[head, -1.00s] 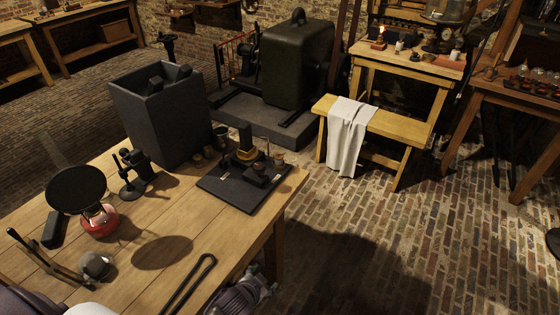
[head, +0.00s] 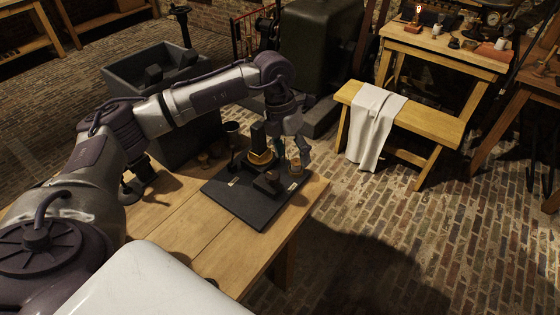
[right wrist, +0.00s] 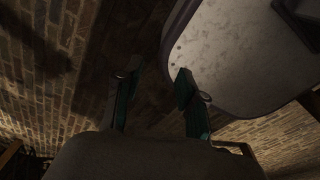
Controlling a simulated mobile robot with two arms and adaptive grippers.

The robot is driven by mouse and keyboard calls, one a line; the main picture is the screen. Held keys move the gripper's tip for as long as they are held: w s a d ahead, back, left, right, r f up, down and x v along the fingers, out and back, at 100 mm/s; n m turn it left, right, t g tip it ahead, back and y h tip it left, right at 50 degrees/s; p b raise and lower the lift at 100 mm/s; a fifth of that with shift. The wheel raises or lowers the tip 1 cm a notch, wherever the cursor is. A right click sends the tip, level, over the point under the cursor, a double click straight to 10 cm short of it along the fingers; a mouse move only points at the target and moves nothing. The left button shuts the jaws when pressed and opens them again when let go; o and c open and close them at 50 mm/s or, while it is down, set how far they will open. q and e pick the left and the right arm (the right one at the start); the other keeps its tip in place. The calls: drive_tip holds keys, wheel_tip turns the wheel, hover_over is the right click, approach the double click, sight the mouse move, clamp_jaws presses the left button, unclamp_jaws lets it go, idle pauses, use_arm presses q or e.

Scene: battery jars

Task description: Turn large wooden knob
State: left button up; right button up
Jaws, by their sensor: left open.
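A black board (head: 235,208) lies on the wooden table near its right end in the head view, with dark blocks and brass-coloured parts on it. The wooden knob (head: 296,171) stands at the board's right corner and is partly hidden by my left gripper. My left gripper (head: 294,154) points down at the knob, open, with its fingers at or just above the knob's top; I cannot tell whether they touch it. My right gripper (right wrist: 158,72) shows only in the right wrist view. Its two teal fingers are apart with nothing between them.
A dark open bin (head: 155,70) stands behind my left arm. A bench with a white cloth (head: 375,125) stands to the right, past free brick floor. The table's front right edge is close to the board.

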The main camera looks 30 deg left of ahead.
sight(273, 175)
use_arm(q)
drive_tip(key=a+y, duration=0.1)
drive_tip(key=a, duration=0.1)
drive_tip(key=a+f, duration=0.1)
drive_tip(key=a, duration=0.1)
drive_tip(key=a+f+y+p, duration=0.1)
drive_tip(key=a, duration=0.1)
drive_tip(key=shift+w+n+y, duration=0.1)
drive_tip(key=shift+n+y, duration=0.2)
wheel_tip(273, 175, down, 9)
drive_tip(key=shift+w+r+p, duration=0.1)
drive_tip(key=shift+p, duration=0.75)
drive_tip(key=shift+f, duration=0.3)
drive_tip(key=c, duration=1.1)
drive_tip(key=shift+c, duration=0.2)
use_arm(e)
wheel_tip(273, 175, up, 3)
drive_tip(key=shift+d+f, duration=0.1)
drive_tip(key=shift+f, duration=0.1)
